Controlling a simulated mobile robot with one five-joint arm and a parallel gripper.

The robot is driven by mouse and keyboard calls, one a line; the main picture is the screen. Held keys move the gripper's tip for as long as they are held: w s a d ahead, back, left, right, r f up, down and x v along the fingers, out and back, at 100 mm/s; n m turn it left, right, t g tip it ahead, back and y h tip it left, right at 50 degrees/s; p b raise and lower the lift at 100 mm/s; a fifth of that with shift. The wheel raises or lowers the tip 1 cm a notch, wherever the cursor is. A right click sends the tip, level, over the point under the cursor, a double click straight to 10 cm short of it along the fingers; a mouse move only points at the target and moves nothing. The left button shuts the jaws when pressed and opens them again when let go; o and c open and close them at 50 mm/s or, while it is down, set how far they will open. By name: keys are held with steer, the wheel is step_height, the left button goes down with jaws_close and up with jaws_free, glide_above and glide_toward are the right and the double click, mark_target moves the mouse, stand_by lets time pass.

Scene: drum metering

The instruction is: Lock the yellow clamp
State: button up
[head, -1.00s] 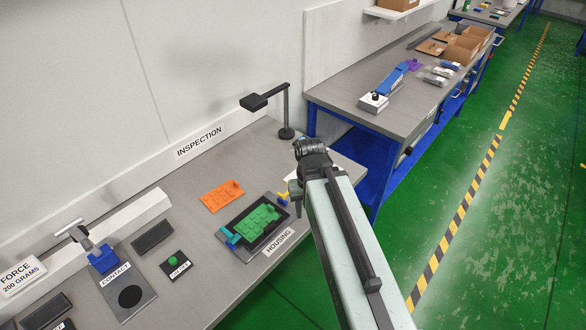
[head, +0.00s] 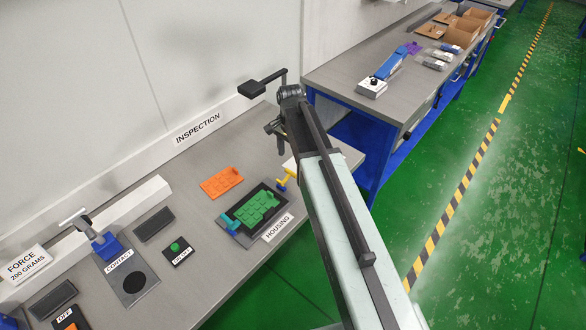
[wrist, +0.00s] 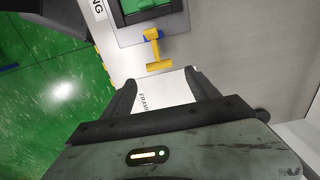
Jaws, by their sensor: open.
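The yellow clamp (head: 286,179) is at the right edge of the dark housing fixture (head: 225,222), which holds a green plate (head: 257,206). In the wrist view, the clamp (wrist: 154,50) shows as a yellow T. Its crossbar points away from the fixture, towards my gripper. My gripper (head: 275,130) is up and behind the clamp in the head view, apart from it. In the wrist view, my gripper (wrist: 161,88) is open, with nothing held between its fingers. Whether the clamp presses on the plate is unclear.
A white card (wrist: 160,92) marked FRAME lies beneath my fingers. A teal clamp (head: 230,222) is at the fixture's left. An orange plate (head: 221,182) lies behind it. An inspection lamp (head: 262,84) stands behind my gripper. The bench ends beside a green floor (wrist: 50,90).

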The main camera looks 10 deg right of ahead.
mark_target(286, 177)
step_height(286, 177, down, 8)
steer(key=b, duration=0.8)
steer(key=shift+r, duration=0.1)
steer(key=c, duration=1.4)
